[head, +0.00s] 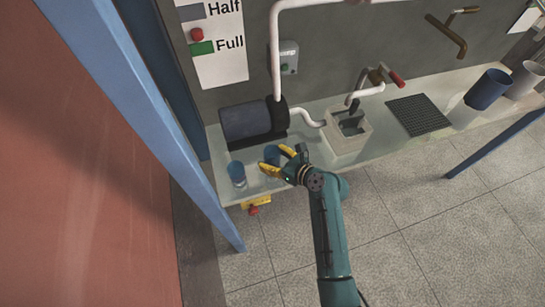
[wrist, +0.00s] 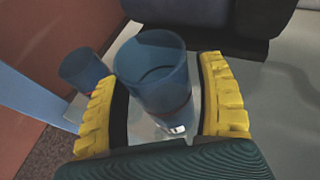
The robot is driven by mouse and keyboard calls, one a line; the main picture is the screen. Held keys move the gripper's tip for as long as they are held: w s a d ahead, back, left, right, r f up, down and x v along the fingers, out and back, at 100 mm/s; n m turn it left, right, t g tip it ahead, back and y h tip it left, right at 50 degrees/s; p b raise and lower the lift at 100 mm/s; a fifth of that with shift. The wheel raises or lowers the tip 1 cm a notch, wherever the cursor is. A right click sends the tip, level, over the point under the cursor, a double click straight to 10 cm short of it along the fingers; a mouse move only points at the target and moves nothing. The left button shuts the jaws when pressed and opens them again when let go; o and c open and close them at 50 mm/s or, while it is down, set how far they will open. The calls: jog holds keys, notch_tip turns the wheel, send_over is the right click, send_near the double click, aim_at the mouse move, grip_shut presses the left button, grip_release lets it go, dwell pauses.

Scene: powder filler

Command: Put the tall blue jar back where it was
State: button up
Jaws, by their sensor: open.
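A see-through blue jar (wrist: 155,75) stands upright between the yellow fingers of my gripper (wrist: 160,90) in the wrist view. The fingers are open on either side of it, with a gap showing. In the head view this jar (head: 272,153) is partly hidden by my gripper (head: 278,161). A second see-through blue jar (head: 237,174) stands to its left near the table's end; it also shows in the wrist view (wrist: 83,70). A dark blue, opaque jar (head: 487,90) stands at the far right. Which is the tall one, I cannot tell for sure.
A dark cylindrical machine (head: 246,120) stands just behind the see-through jars. A pale square basin (head: 347,132) is right of my gripper, then a black grate (head: 418,114). A whitish jar (head: 525,79) is beside the dark blue one. A blue post (head: 150,120) rises at left.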

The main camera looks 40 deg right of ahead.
jog(key=p+v, duration=0.2)
jog(key=v, duration=1)
jog(key=shift+p, duration=0.3)
jog(key=shift+r, duration=0.1)
jog(key=w+a+r+n+t, duration=0.1)
jog(key=w+a+r+n, duration=0.3)
jog(key=r+n, duration=0.4)
jog(key=w+a+r+n+t+h, duration=0.1)
jog(key=w+a+r+n, duration=0.35)
jog(key=r+n, duration=0.35)
jog(key=w+a+r+n+t, duration=0.1)
jog(key=w+a+r+n, duration=0.2)
jog(key=a+r+n, duration=0.5)
jog(key=s+a+r+n+t, duration=0.3)
jog(key=a+r+n, duration=0.1)
jog(key=r, duration=0.6)
jog(key=s+a+r+n+t, duration=0.2)
jog(key=s+a+r+n, duration=0.2)
jog(key=r+n, duration=0.3)
notch_tip(320, 180, up, 4)
jog(key=shift+s+f+t, duration=0.2)
jog(key=shift+t, duration=0.2)
jog(key=shift+a, duration=0.1)
